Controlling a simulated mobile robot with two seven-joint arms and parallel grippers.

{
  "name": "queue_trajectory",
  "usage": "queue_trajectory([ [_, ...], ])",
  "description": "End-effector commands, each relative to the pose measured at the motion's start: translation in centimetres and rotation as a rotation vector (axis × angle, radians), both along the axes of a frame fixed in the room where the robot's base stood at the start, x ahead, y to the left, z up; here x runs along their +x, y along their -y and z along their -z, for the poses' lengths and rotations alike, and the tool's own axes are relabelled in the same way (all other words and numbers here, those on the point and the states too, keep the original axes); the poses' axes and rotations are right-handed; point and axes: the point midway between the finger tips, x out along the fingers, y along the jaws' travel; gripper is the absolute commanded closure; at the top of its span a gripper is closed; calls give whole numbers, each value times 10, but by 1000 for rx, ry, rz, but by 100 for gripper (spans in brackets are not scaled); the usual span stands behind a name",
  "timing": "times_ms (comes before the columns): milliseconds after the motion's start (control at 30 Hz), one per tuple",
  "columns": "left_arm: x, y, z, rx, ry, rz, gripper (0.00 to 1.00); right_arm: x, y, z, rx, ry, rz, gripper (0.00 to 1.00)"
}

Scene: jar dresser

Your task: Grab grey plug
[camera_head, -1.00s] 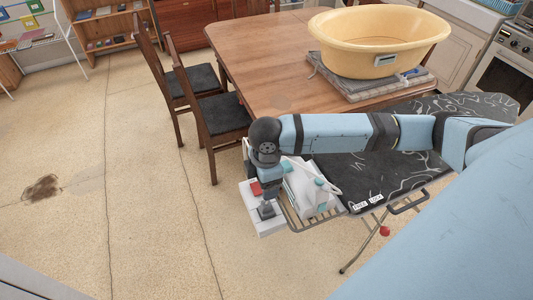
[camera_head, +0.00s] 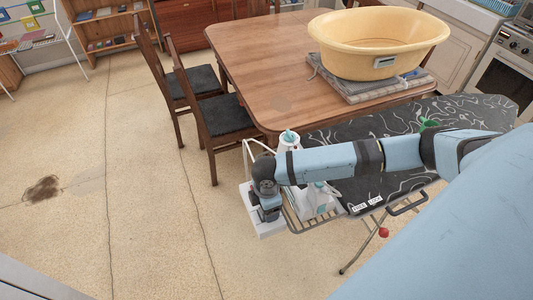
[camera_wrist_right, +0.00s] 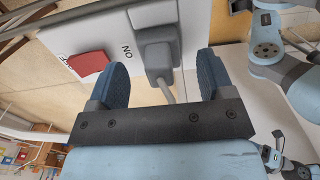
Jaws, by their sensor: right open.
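A grey cord runs from the plug toward my gripper. My right gripper (camera_wrist_right: 162,70) is open, with one blue finger on each side of the plug, and visible gaps remain between fingers and plug. In the head view, my right gripper (camera_head: 268,208) is over the white socket box (camera_head: 264,230) at the ironing board's end and hides the plug. My left gripper is not in view.
A white and teal iron (camera_head: 318,200) sits on the wire rack beside the socket box, partly behind my arm. The black patterned ironing board (camera_head: 400,185) extends right. A wooden table (camera_head: 265,60) with a yellow tub (camera_head: 375,45) and chairs stand behind.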

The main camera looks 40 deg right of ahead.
Motion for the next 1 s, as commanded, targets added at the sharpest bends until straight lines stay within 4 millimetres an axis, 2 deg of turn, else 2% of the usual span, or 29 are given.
queue_trajectory([
  [100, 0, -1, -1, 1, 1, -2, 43, 0, 0, 9, 0, 0, 0, 26],
  [333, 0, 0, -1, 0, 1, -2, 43, 0, 0, 11, 0, 1, -1, 26],
  [567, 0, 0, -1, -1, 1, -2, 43, 0, 0, 10, 0, 1, -1, 78],
  [867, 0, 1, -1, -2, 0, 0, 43, 0, 0, 10, 0, 1, -1, 80],
  [1000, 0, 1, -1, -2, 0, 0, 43, 0, 0, 3, 0, 1, 0, 80],
])
